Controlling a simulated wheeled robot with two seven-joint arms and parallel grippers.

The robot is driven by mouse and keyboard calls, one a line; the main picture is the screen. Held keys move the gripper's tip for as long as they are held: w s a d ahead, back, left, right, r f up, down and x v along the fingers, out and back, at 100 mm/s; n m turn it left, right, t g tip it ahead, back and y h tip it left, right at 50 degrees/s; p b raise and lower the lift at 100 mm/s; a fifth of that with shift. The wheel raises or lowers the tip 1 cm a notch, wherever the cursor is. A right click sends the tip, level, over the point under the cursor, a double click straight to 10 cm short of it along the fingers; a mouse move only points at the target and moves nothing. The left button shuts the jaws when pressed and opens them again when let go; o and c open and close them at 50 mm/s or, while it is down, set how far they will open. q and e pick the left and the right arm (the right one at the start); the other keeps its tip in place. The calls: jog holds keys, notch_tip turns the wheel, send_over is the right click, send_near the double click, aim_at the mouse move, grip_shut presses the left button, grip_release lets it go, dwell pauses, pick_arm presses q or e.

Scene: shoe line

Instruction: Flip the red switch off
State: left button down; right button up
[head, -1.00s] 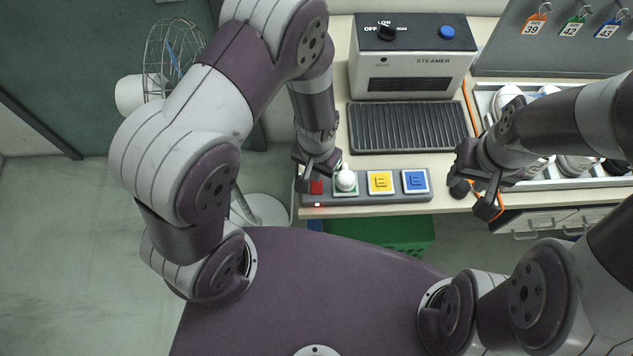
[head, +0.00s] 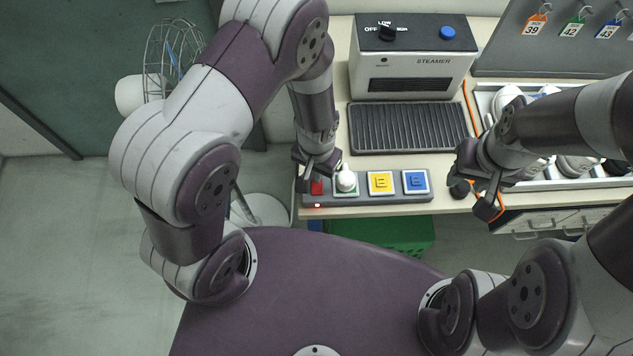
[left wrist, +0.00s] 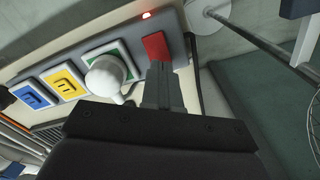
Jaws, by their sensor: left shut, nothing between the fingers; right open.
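The red switch (head: 317,187) sits at the left end of a grey power strip (head: 369,202). A small red light (head: 317,205) glows beside it. My left gripper (head: 307,183) is shut and empty, with its tips at the switch. In the left wrist view the shut fingertips (left wrist: 158,70) stand just below the red switch (left wrist: 155,47) and seem to touch or nearly touch it; I cannot tell which. The light is also lit in that view (left wrist: 146,15). My right gripper (head: 487,200) is open at the table's front edge, away from the strip.
A white plug (head: 345,180) stands in the green socket, right beside the switch. Yellow (head: 380,182) and blue (head: 415,181) sockets follow to the right. A steamer (head: 411,75) and a ribbed dark mat (head: 409,127) lie behind. A wire-cage fan (head: 172,50) stands at the left.

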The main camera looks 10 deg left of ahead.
pick_arm(q)
jog(key=shift+f+b, duration=0.9)
jog(key=shift+f, duration=0.35)
dwell(0.8)
jog(key=shift+r, duration=0.1)
notch_tip(320, 180, up, 7)
jog(key=p, duration=0.6)
jog(key=shift+p, duration=0.3)
jog(key=s+a+r+n+b, duration=0.1)
jog(key=a+r+b, duration=0.1)
jog(key=a+r, duration=0.2)
jog(key=s+a+r+n+t+b, duration=0.1)
jog(key=s+a+r+b, duration=0.1)
jog(key=r, duration=0.7)
jog(key=shift+a+n+b, duration=0.3)
jog(key=shift+a+b, duration=0.2)
jog(key=shift+a, duration=0.9)
